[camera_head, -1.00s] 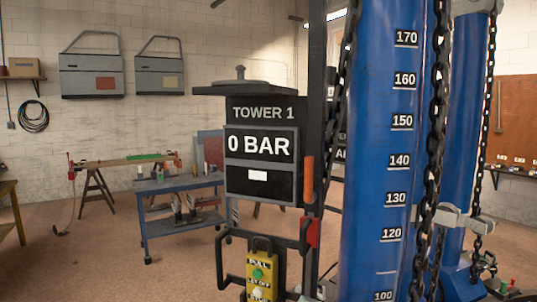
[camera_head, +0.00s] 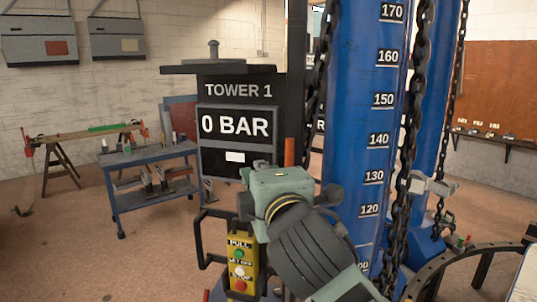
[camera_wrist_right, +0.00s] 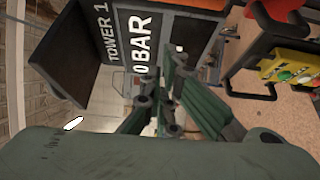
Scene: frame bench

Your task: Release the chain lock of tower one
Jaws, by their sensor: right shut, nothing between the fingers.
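Tower one is a blue column (camera_head: 365,130) with a height scale, beside a dark panel (camera_head: 238,125) marked TOWER 1 and 0 BAR. A dark chain (camera_head: 408,150) hangs along the column, with a grey metal bracket (camera_head: 432,186) beside it. An upright orange handle (camera_head: 289,152) stands right of the panel, its lower part hidden. My right gripper (camera_head: 277,190) is in front of the handle and the panel's lower edge; its fingers are hidden there. In the right wrist view its fingers (camera_wrist_right: 172,68) are closed together, empty, pointing toward the panel. My left gripper is not in view.
A yellow button box (camera_head: 239,262) with a black guard hangs below the panel, close to my right gripper. A second blue column (camera_head: 432,110) stands behind. A blue workbench (camera_head: 150,155) is at the left, with open floor before it. A dark curved frame (camera_head: 462,255) is at lower right.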

